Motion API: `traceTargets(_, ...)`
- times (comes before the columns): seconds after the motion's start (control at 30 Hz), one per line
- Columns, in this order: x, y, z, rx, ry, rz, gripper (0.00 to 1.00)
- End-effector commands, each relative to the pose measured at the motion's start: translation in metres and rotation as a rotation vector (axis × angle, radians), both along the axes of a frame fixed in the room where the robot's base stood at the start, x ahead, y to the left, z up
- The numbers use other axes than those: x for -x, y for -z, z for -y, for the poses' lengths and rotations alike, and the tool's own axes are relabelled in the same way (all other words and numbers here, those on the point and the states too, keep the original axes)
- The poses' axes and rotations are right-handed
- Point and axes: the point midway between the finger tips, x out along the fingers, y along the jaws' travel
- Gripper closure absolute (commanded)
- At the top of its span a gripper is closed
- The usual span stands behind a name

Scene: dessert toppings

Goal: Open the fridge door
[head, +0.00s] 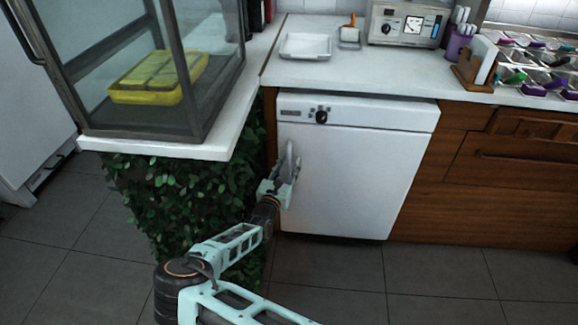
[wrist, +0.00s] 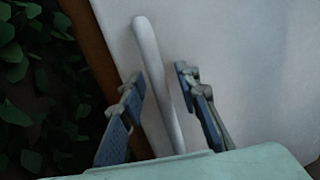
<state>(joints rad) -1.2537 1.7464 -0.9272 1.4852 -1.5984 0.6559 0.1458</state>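The white under-counter appliance, which looks to be the fridge (head: 355,170), stands below the counter with its door closed. It has a dark knob on its top panel. Its white vertical bar handle (wrist: 158,80) is at the door's left edge. My gripper (head: 291,172) is at that handle in the head view. In the wrist view my gripper (wrist: 158,85) is open, with one finger on each side of the handle and visible gaps between. The handle's lower end is hidden by my gripper's body.
A leafy green planter wall (head: 190,190) is close on the left, under a glass display case (head: 215,80) with a yellow tray (head: 130,97). Wooden drawers (head: 500,165) stand to the right. The tiled floor (head: 430,280) in front is clear.

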Motion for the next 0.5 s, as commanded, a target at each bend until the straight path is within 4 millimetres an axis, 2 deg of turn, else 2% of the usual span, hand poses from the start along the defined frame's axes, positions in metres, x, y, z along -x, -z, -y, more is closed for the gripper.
traceTargets(0.23, -0.0009, -0.0003, 0.0002, 0.000, 0.000, 0.000, 0.70)
traceTargets(0.5, -0.0006, -0.0002, 0.0001, 0.000, 0.000, 0.000, 0.99)
